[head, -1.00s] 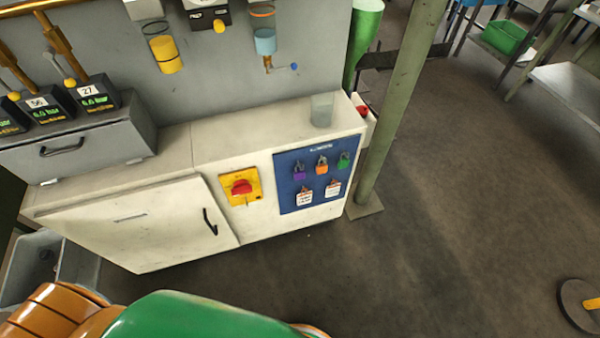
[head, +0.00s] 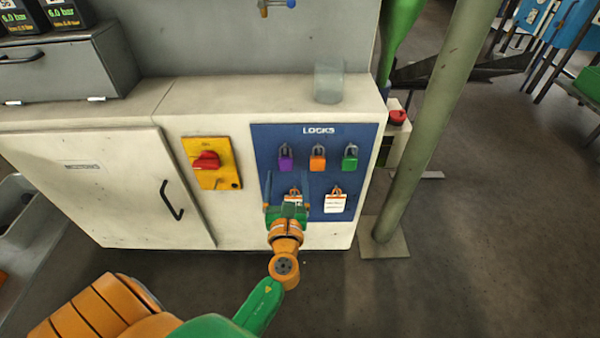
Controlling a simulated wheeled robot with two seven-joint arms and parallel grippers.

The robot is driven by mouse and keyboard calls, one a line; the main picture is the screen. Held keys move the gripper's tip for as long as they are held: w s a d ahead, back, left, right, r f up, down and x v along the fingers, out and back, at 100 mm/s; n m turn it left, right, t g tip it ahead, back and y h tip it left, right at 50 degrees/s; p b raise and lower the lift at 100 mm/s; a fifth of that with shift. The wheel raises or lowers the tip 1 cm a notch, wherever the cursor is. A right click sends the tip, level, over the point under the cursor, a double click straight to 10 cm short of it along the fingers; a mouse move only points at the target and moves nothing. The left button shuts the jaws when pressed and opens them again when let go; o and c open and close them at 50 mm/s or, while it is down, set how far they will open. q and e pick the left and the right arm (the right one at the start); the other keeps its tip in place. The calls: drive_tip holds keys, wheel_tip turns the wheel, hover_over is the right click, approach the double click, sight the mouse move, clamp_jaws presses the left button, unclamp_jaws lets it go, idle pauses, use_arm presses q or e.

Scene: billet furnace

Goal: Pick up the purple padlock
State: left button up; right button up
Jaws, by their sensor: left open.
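The purple padlock (head: 286,163) hangs by its grey shackle at the left of the upper row on the blue LOCKS board (head: 376,135). My left gripper (head: 287,178) is in front of the board, reaching up from below. Its two blue-grey fingers are spread apart, one on each side of the padlock's column in the picture, with their tips a little below the padlock. Nothing is between the fingers except the tag seen behind them. I cannot tell how far the fingers are from the board. My right gripper is not in view.
An orange padlock (head: 318,162) and a green padlock (head: 350,162) hang to the right of the purple one. White tags (head: 335,203) hang below. A red switch (head: 207,160) on a yellow plate is left of the board. A green post (head: 432,120) stands to the right.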

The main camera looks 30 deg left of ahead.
sight(285, 160)
use_arm(q)
drive_tip(key=x, duration=0.5)
drive_tip(key=shift+s+a+r, duration=0.2)
drive_tip(key=shift+r, duration=0.2)
drive_tip(key=shift+w+a, duration=0.1)
drive_tip(key=shift+w, duration=0.15)
clamp_jaws()
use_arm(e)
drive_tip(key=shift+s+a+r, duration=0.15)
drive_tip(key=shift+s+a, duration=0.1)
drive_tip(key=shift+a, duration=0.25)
